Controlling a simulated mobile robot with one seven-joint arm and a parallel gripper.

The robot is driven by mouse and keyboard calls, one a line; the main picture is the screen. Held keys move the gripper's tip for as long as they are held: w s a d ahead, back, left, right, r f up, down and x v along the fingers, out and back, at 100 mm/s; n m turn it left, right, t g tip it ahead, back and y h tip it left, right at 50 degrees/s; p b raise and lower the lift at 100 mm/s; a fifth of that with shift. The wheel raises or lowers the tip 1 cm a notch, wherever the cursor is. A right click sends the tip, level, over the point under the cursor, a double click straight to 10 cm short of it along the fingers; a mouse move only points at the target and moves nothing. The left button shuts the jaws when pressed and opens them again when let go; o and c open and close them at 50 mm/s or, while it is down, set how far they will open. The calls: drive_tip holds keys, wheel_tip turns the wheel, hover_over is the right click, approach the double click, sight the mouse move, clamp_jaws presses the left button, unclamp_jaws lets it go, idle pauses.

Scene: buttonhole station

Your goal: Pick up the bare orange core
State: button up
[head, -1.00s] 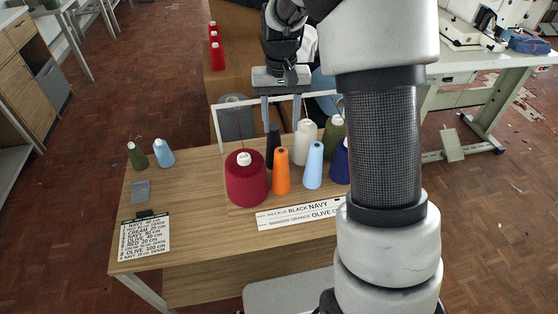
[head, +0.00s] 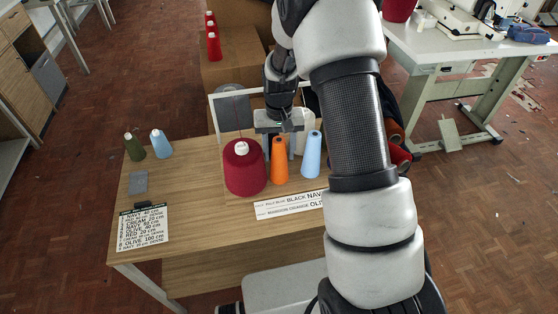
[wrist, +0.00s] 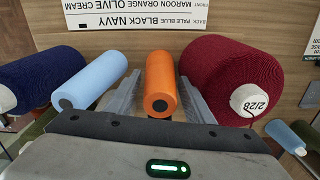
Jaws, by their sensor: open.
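The bare orange core (head: 279,158) stands upright on the wooden table, between the big maroon cone and a pale blue core. It also shows in the wrist view (wrist: 161,82), with a dark hole in its end. My gripper (head: 280,140) is just behind and above it in the head view. In the wrist view my gripper (wrist: 163,95) is open, with one finger on each side of the orange core. I cannot tell whether either finger touches it.
The maroon cone (head: 244,172) and the pale blue core (head: 311,155) stand close on either side. A label strip (head: 290,204) lies in front. The table's left half (head: 185,190) has free room.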

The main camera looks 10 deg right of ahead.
drive_tip(key=shift+f, duration=0.6)
drive_tip(key=c, duration=0.8)
drive_tip(key=shift+r, duration=0.15)
